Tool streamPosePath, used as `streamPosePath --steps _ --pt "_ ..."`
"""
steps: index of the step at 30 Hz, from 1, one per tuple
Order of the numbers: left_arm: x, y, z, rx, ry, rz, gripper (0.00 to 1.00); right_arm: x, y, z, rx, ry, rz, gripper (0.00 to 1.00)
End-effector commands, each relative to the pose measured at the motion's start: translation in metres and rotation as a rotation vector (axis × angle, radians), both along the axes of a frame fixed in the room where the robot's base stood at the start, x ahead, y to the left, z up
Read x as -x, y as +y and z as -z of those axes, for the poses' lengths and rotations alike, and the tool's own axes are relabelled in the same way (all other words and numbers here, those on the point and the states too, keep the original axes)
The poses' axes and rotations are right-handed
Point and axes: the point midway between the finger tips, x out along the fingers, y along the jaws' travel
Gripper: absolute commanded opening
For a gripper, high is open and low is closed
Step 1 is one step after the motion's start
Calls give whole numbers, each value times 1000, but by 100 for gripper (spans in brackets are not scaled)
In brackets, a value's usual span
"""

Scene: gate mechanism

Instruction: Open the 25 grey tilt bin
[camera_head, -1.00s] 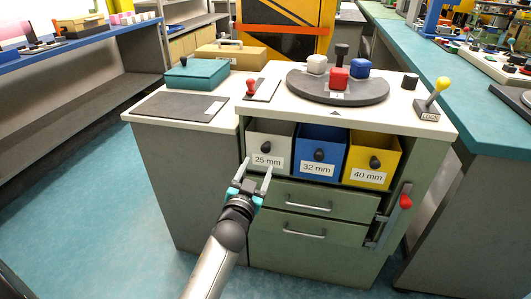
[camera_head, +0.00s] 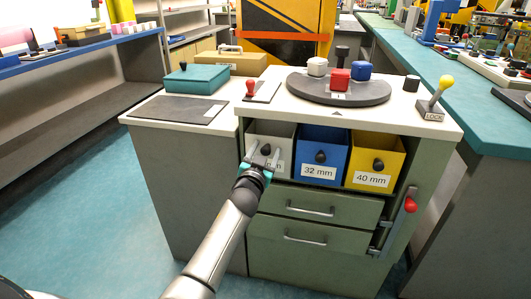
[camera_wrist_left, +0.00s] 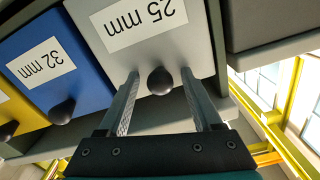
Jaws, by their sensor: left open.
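The grey 25 mm tilt bin (camera_head: 284,135) is the leftmost of three bins in the cabinet, beside the blue 32 mm bin. Its front carries a white label and a dark round knob (camera_wrist_left: 160,81). My left gripper (camera_head: 264,158) is in front of this bin, its fingers partly covering the label in the head view. In the left wrist view the open fingers (camera_wrist_left: 157,98) stand on either side of the knob, with gaps showing between knob and fingers. My right gripper is not in view.
The blue bin (camera_head: 322,147) and yellow 40 mm bin (camera_head: 376,153) sit to the right. Drawers with bar handles (camera_head: 310,210) are below. A red-knobbed lever (camera_head: 410,205) is on the cabinet's right side. The white worktop (camera_head: 262,110) overhangs the bins.

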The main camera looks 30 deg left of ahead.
Motion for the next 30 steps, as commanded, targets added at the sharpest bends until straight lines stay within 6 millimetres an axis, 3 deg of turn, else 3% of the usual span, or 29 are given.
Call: streamPosePath --steps 5,22,30 --pt "0 0 0 0 0 0 66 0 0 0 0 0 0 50" --pt "0 0 0 0 0 0 2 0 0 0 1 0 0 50" --pt "0 0 0 1 1 0 0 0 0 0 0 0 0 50"
